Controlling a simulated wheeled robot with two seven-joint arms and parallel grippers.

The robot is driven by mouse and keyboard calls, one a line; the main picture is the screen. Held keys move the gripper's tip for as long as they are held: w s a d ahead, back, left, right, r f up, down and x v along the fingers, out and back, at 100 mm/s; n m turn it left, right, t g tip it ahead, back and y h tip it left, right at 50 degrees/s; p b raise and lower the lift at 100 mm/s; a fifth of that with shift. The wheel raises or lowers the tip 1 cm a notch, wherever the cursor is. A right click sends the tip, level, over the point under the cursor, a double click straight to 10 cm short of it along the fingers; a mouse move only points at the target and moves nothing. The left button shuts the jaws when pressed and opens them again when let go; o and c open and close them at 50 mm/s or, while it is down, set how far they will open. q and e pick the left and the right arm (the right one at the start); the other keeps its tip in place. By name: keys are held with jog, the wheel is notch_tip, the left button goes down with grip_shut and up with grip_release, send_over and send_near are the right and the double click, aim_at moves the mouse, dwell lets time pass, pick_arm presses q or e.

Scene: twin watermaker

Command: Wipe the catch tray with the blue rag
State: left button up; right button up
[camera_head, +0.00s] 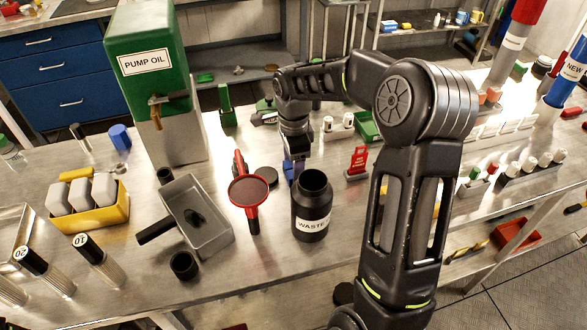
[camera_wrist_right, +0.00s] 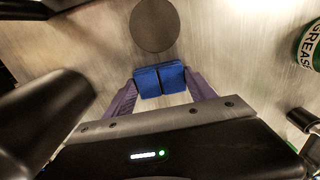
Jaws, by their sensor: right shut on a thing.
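The catch tray (camera_head: 198,228) is a grey metal tray with a dark handle at its left, on the bench left of centre. A dark patch (camera_head: 194,217) lies on its floor. My right gripper (camera_head: 292,166) is low over the bench, right of the tray and behind the black waste bottle. In the right wrist view, its purple fingers (camera_wrist_right: 160,92) are shut on the blue rag (camera_wrist_right: 160,79), a small folded bundle with a dark seam. The rag is apart from the tray; its contact with the bench cannot be told. My left gripper is not in view.
A dark disc (camera_head: 265,177) lies nearby. The pump oil tank (camera_head: 150,75) is behind the tray, and a black cup (camera_head: 184,266) in front. A grease can (camera_wrist_right: 310,45) is at the wrist view's right.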

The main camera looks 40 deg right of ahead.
notch_tip(320, 180, up, 10)
jog(key=shift+b, duration=0.45)
dwell(1.2)
